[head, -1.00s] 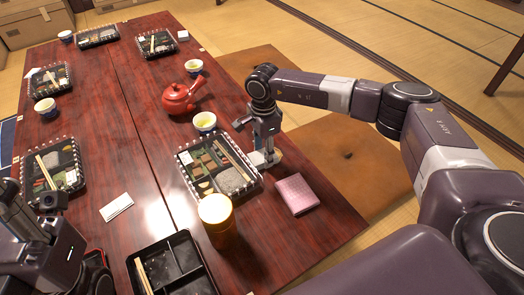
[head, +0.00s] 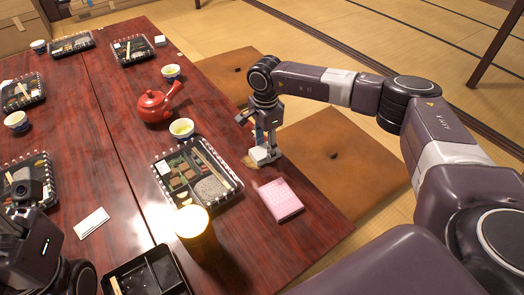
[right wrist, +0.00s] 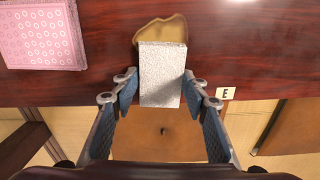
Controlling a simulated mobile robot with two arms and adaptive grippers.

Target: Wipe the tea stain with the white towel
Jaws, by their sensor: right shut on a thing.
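The white towel (head: 263,155) is a small folded block at the table's right edge; it also shows in the right wrist view (right wrist: 161,75). My right gripper (head: 262,143) points down and is shut on it, with one finger on each side in the right wrist view (right wrist: 162,90). The brown tea stain (right wrist: 160,29) lies on the wood just beyond the towel, which covers part of it. My left gripper (head: 24,203) is at the lower left of the head view; its fingers cannot be made out.
A pink patterned box (head: 278,200) lies close to the towel. A floor cushion (head: 330,155) lies beyond the table edge.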

